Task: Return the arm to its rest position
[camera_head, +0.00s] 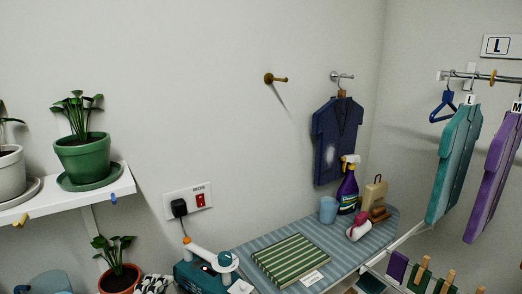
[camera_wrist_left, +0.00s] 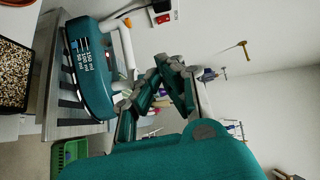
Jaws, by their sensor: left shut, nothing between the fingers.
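My left gripper (camera_wrist_left: 168,75) shows in the left wrist view, its teal and grey fingers closed together with nothing between them. It hangs in free space in front of the pale wall. My teal left wrist housing (camera_wrist_left: 165,160) fills the bottom of that view. I cannot clearly make out the left gripper in the head view. My right gripper is in neither view.
A teal device (camera_wrist_left: 92,65) with a white tube stands left of the gripper in the wrist view. The head view shows a striped ironing board (camera_head: 335,245), a shelf (camera_head: 70,195) with plants, a brass peg (camera_head: 270,78) and hanging garments (camera_head: 455,165).

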